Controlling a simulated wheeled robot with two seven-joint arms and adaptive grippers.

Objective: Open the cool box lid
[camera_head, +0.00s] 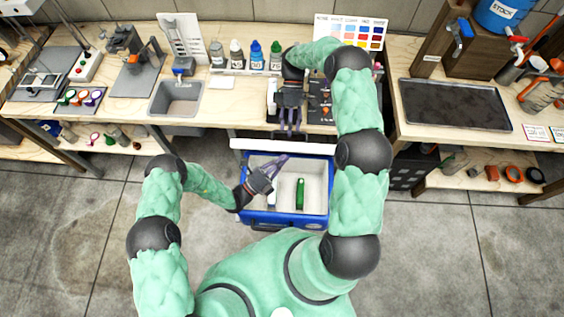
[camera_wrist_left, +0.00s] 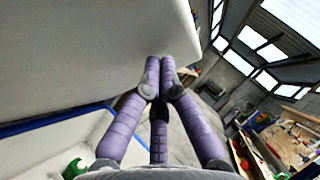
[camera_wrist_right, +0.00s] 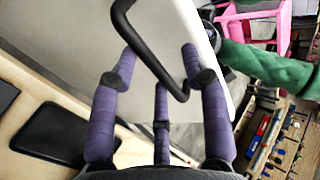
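The blue cool box (camera_head: 284,220) stands on the floor below the bench, and its white inside shows. Its white lid (camera_head: 245,145) is raised along the bench side of the box, seen nearly edge-on in the head view. My left gripper (camera_head: 284,158) is over the box; its purple fingertips (camera_wrist_left: 160,62) are together with nothing between them, close to the lid's white face (camera_wrist_left: 85,50). I cannot tell if they touch it. My right gripper (camera_head: 290,128) is on the bench side of the lid, its fingers spread around the lid's black handle (camera_wrist_right: 150,50), not closed on it.
A green item (camera_head: 300,193) lies in the box. The bench (camera_head: 130,95) behind holds bottles, a grey sink tray (camera_head: 176,97) and tools. A black crate (camera_head: 408,170) stands right of the box. The floor at left is clear.

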